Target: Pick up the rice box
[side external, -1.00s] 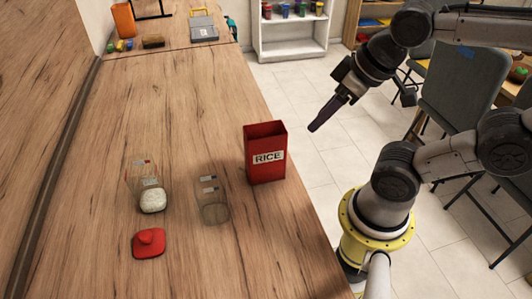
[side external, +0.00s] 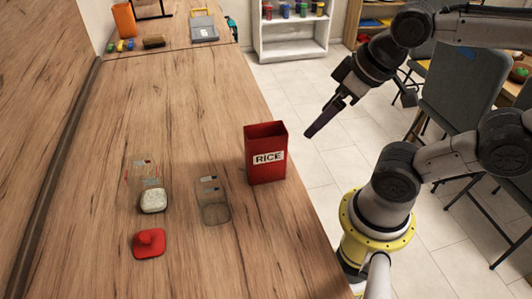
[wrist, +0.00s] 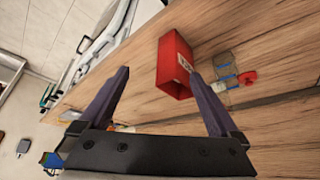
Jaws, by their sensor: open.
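The red rice box (side external: 266,160), with a white RICE label, stands upright on the wooden counter near its right edge. In the wrist view the rice box (wrist: 174,66) lies ahead, between and beyond the fingers. My gripper (side external: 312,133) is in the air to the right of the box, past the counter edge, apart from it and angled down to the left. In the wrist view my gripper (wrist: 163,92) shows its two dark fingers spread wide with nothing between them.
A clear empty jar (side external: 214,203) stands just left of the box. Another clear jar (side external: 152,199) holds white rice. A red lid (side external: 148,244) lies in front. An orange container (side external: 124,19) and a grey caddy (side external: 203,29) are at the far end. The counter's middle is clear.

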